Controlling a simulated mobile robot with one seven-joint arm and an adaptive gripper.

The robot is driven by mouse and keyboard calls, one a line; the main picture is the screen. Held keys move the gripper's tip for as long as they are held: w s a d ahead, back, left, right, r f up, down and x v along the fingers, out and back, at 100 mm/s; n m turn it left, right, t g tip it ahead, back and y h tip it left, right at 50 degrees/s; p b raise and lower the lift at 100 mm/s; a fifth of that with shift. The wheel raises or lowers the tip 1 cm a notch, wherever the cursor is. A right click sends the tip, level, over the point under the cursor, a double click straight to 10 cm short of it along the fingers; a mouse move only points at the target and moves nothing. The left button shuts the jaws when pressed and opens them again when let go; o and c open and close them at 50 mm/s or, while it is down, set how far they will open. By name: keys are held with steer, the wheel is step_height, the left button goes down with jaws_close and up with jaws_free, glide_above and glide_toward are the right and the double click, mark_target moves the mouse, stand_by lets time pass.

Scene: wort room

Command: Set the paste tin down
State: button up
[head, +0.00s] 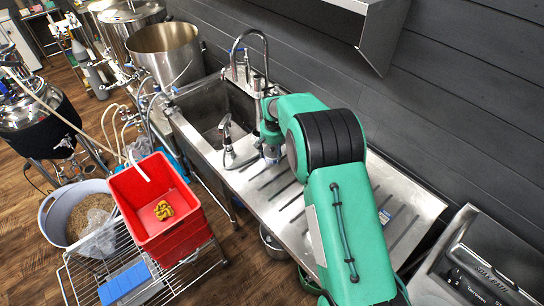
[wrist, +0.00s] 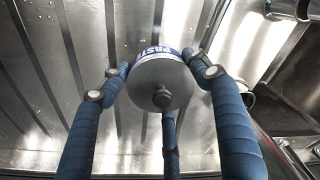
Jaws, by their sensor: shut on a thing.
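The paste tin (wrist: 150,75) is a round tin with a grey lid, a dark knob and a blue label reading "PAST". In the wrist view my gripper (wrist: 160,80) has its blue padded fingers closed around it. The ribbed steel drainboard (wrist: 110,35) lies beyond the tin. In the head view my gripper (head: 270,145) is above the sink end of the drainboard (head: 262,185), mostly hidden by my arm. A small part of the tin (head: 272,154) seems to show below it. I cannot tell whether the tin touches the drainboard.
The sink basin (head: 205,118) with a tall tap (head: 236,58) and a spray tap (head: 226,135) is just left of my gripper. A red bin (head: 150,215) stands front left. A steel appliance (head: 475,265) stands right.

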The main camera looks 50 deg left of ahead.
mark_target(272, 155)
steer(key=shift+w+a, duration=0.45)
steer(key=shift+a, duration=0.3)
steer(key=shift+f, duration=0.1)
steer(key=shift+f, duration=1.65)
steer(key=o, duration=1.6)
steer(key=shift+d+f, duration=0.1)
steer(key=shift+s+d+r, duration=0.15)
steer(key=shift+r, duration=1.85)
steer(key=shift+s+d+r, duration=0.15)
steer(key=shift+s+r, duration=0.05)
steer(key=shift+r, duration=1.8)
steer(key=shift+s+d+r, duration=0.15)
steer(key=shift+r, duration=1.85)
